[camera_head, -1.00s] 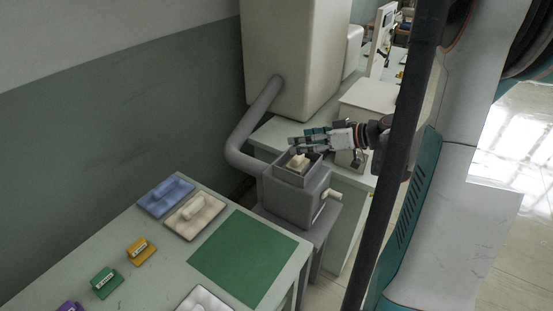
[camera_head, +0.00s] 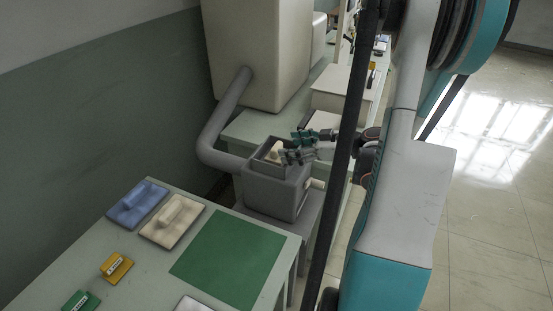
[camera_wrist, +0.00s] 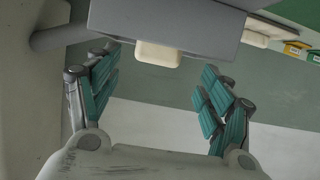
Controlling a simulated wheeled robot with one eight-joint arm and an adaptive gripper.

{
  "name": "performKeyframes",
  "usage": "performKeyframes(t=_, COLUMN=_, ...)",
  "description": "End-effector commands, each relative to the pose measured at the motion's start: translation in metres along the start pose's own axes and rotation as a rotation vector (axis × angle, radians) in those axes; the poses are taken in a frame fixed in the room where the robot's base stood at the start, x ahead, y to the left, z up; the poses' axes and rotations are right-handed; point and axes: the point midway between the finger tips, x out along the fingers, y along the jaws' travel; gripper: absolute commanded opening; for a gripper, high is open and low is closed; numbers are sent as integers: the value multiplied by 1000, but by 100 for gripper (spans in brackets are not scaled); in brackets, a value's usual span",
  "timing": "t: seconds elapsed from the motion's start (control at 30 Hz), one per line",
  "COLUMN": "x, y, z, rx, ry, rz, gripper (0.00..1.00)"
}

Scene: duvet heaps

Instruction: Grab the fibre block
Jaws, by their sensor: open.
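A cream block, which looks like the fibre block (camera_head: 275,152), sits in the open top of a grey box (camera_head: 273,190). In the wrist view the cream block (camera_wrist: 158,54) shows past the edge of the grey box (camera_wrist: 165,22), centred between my fingers. My gripper (camera_head: 292,146) is open at the box top, on the right side of the block. In the wrist view its teal-padded fingers (camera_wrist: 158,68) are spread wide with nothing held. The lower part of the block is hidden by the box.
A thick grey pipe (camera_head: 215,125) joins the box on its left. A white box (camera_head: 335,95) is behind.

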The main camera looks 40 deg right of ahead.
Motion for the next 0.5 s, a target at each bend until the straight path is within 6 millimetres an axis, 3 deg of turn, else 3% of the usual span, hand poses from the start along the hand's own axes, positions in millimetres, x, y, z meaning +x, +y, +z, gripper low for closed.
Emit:
performKeyframes(t=0.17, x=11, y=0, z=0, rx=0, ry=0, rz=-2, gripper=73)
performKeyframes(t=0.5, x=54, y=4, z=-2, rx=0, ry=0, rz=-1, gripper=73)
